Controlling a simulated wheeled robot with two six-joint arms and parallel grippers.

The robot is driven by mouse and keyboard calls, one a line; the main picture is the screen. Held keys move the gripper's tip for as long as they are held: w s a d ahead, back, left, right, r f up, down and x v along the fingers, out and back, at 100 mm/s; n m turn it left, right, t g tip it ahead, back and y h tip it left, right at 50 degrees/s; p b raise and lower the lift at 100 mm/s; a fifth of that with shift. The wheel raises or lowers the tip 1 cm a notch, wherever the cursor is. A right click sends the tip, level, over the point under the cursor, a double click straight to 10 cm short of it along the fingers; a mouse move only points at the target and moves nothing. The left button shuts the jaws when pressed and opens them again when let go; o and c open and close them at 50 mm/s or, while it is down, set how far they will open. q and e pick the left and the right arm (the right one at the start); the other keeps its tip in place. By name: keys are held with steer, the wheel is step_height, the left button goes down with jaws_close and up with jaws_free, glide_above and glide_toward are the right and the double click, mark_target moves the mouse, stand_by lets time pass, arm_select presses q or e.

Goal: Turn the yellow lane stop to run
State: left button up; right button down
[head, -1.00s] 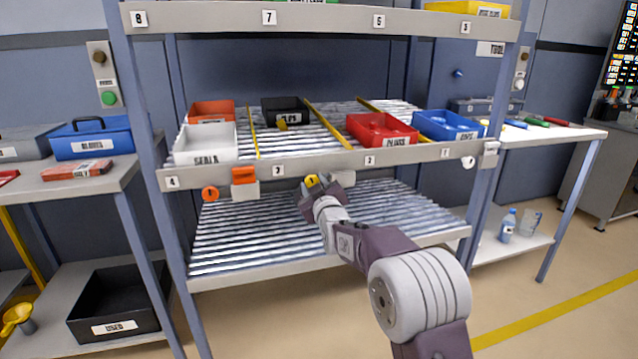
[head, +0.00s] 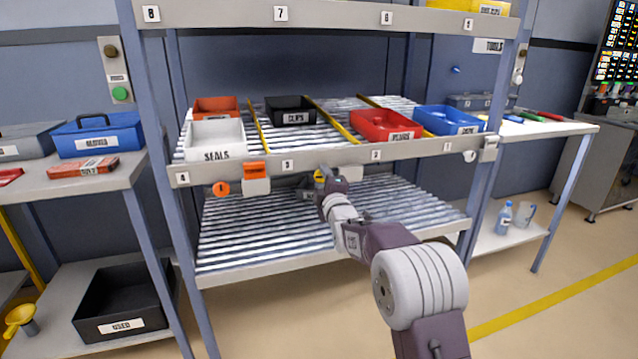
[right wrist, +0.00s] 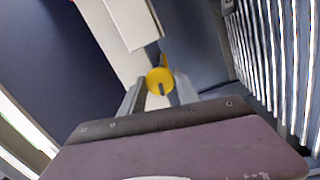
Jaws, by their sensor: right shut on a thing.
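The yellow lane stop (head: 319,176) sits under the shelf's front rail, between the labels 3 and 2. In the head view my right gripper (head: 324,179) hides most of it. The right wrist view shows its round yellow face (right wrist: 159,78) with a small tab rising at the top and a dark mark low down. The fingers of my right gripper (right wrist: 160,92) stand on both sides of the disc and are shut on it. Which way the stop's mark points on the rail I cannot tell. My left gripper is in neither view.
An orange round stop (head: 221,189) hangs on the same rail to the left, beside an orange-topped white card holder (head: 256,180). Above are a white SEALS bin (head: 215,136), a black CLIPS bin (head: 290,112), a red bin (head: 384,124) and a blue bin (head: 450,121).

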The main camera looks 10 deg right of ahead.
steer(key=shift+f+n+b, duration=0.1)
steer(key=shift+n+b, duration=0.2)
steer(key=shift+n, duration=0.8)
steer(key=c, duration=0.9)
jaws_free()
steer(key=s+p, duration=0.1)
steer(key=s, duration=0.8)
steer(key=shift+a+f+p, duration=0.15)
steer(key=shift+f+p, duration=0.15)
steer(key=shift+f, duration=0.05)
